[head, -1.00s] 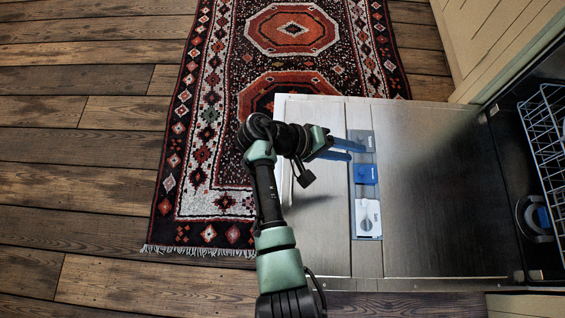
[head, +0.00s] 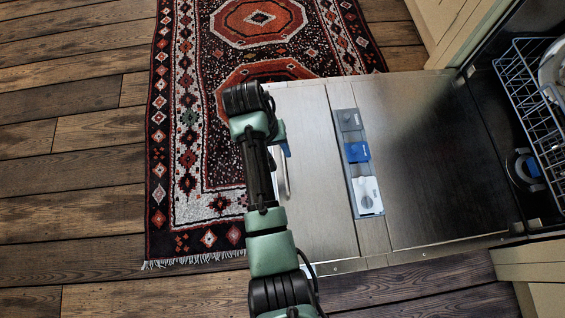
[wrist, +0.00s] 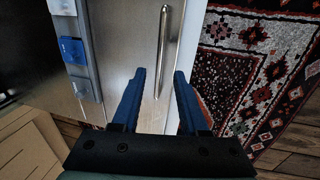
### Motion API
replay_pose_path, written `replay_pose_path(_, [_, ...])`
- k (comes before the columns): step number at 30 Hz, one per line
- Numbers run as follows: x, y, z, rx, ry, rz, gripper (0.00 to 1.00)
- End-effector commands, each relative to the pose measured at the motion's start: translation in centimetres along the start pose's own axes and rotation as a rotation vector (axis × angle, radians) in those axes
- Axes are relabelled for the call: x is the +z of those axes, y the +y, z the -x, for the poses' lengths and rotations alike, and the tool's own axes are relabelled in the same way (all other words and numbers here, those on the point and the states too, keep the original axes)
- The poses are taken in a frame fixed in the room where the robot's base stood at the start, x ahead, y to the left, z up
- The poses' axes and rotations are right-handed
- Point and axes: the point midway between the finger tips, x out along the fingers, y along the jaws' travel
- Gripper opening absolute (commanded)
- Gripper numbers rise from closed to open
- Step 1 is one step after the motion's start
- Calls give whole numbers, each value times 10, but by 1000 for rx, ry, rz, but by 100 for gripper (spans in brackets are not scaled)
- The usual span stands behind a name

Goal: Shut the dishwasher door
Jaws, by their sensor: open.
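The dishwasher door (head: 425,165) is folded down, lying roughly flat with its inner face up. A detergent dispenser with a blue latch (head: 357,152) is set in it, and it also shows at left in the wrist view (wrist: 75,50). A metal bar handle (head: 283,180) is near the door's outer edge. My gripper (wrist: 158,82) is open and empty. Its blue fingers point toward the door's outer part, and the bar (wrist: 163,45) appears between them; I cannot tell the height gap. In the head view my wrist mostly hides the fingers.
The lower rack (head: 540,100) with dishes stands inside the dishwasher at right. A patterned rug (head: 200,150) lies beyond and left of the door on the plank floor (head: 70,200). Cabinet fronts (head: 465,30) flank the opening. Floor at left is clear.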

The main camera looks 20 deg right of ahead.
Motion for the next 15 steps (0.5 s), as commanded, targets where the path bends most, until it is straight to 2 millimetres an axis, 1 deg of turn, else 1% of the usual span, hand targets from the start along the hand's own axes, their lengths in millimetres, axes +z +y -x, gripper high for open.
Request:
replay_pose_path(1, [0, -1, -16, 0, -2, -1, 44])
replay_pose_path(6, [0, -1, -43, 1, 0, 0, 44])
replay_pose_path(10, [0, -1, -58, 1, 0, 1, 44])
replay_pose_path(15, [0, 0, -69, 1, 1, 1, 44])
